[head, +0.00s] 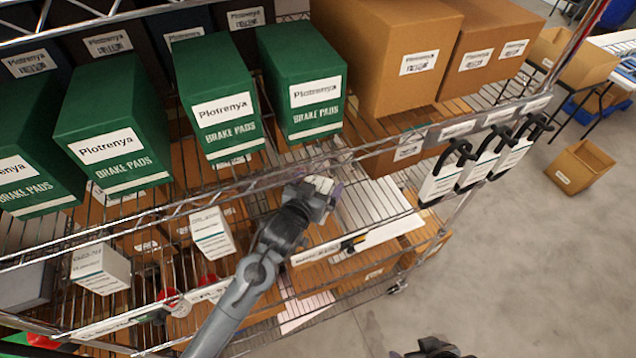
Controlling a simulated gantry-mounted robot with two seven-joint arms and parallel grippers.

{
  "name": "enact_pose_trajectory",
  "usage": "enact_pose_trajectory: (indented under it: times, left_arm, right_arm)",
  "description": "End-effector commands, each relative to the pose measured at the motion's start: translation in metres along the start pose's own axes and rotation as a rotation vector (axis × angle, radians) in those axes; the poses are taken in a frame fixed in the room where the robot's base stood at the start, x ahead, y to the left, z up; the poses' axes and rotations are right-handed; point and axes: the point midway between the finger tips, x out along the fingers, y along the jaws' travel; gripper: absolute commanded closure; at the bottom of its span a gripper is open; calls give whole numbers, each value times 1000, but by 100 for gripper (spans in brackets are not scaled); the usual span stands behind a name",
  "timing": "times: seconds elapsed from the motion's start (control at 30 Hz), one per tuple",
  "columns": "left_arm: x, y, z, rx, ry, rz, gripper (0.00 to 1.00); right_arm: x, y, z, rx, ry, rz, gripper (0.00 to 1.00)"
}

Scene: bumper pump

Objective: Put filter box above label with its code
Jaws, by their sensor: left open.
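Two small white filter boxes stand on the lower wire shelf: one at the left (100,268) and one nearer the middle (211,233). Their printed codes are too small to read surely. Labels sit on the lower shelf's front edge, one (210,290) below the boxes and one (316,253) further right. My left gripper (320,190) is open at the upper shelf's front rail, right of both boxes and apart from them. Something pale shows at its fingertips; I cannot tell what it is. A dark part of my right arm (436,349) shows at the bottom edge; its jaws are not clear.
Several green brake pad boxes (110,140) and large brown cartons (385,55) fill the upper shelf (300,168). White tags (445,178) hang on black hooks at its right end. A small open carton (582,167) stands on the floor.

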Motion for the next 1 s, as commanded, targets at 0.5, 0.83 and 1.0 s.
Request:
enact_pose_trajectory:
  times: [0.5, 0.83, 1.0]
  left_arm:
    - [-42, 0, -1, 0, 1, 0, 0]
    - [-97, 0, -2, 0, 0, 1, 0]
    - [-114, 0, -2, 0, 0, 0, 0]
  right_arm:
    - [8, 2, 3, -10, -2, 8, 0]
    - [17, 1, 6, -8, -2, 6, 0]
    - [20, 0, 7, -5, -1, 3, 0]
